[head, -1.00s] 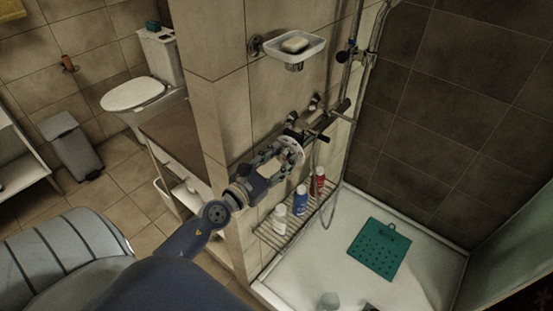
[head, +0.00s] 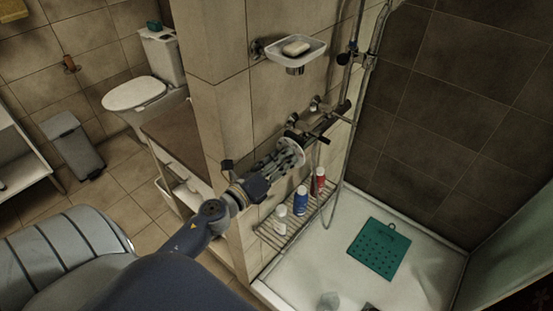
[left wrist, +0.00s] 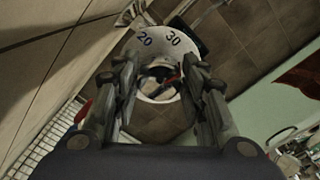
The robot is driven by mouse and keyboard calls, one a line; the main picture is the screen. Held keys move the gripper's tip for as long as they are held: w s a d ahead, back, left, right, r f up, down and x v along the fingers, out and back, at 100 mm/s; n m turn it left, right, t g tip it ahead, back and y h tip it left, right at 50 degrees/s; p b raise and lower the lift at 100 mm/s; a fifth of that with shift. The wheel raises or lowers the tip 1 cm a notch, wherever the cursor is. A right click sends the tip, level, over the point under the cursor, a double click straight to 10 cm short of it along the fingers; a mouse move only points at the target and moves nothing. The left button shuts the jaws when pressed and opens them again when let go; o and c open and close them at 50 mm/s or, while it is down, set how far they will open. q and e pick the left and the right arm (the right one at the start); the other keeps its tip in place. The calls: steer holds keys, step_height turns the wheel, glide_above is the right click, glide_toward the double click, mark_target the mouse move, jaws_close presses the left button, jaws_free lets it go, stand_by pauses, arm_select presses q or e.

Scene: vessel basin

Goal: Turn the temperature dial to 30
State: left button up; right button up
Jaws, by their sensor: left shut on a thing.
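The temperature dial's white scale plate (head: 292,148) is on the shower mixer bar at the tiled wall. In the left wrist view the plate (left wrist: 160,44) shows the numbers 20 and 30 above the knob (left wrist: 158,84). A small red-orange mark shows at the knob, below and slightly left of the 30; I cannot tell the exact setting. My left gripper (head: 286,160) reaches the dial from the left, its fingers (left wrist: 161,82) on both sides of the knob and shut on it. The fingers partly hide the knob in the head view. My right gripper is not in view.
A soap dish (head: 296,50) sticks out of the wall above the mixer. Below, a wire shelf (head: 268,232) holds several bottles. The riser pipe and hose run to the right of the dial. A green mat (head: 378,249) lies in the white shower tray.

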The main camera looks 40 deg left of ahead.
arm_select(q)
steer(key=shift+n+p, duration=0.95)
steer(key=shift+n, duration=2.75)
steer(key=shift+r, duration=0.1)
steer(key=o, duration=1.1)
steer(key=shift+w, duration=0.1)
steer(key=shift+c, duration=0.2)
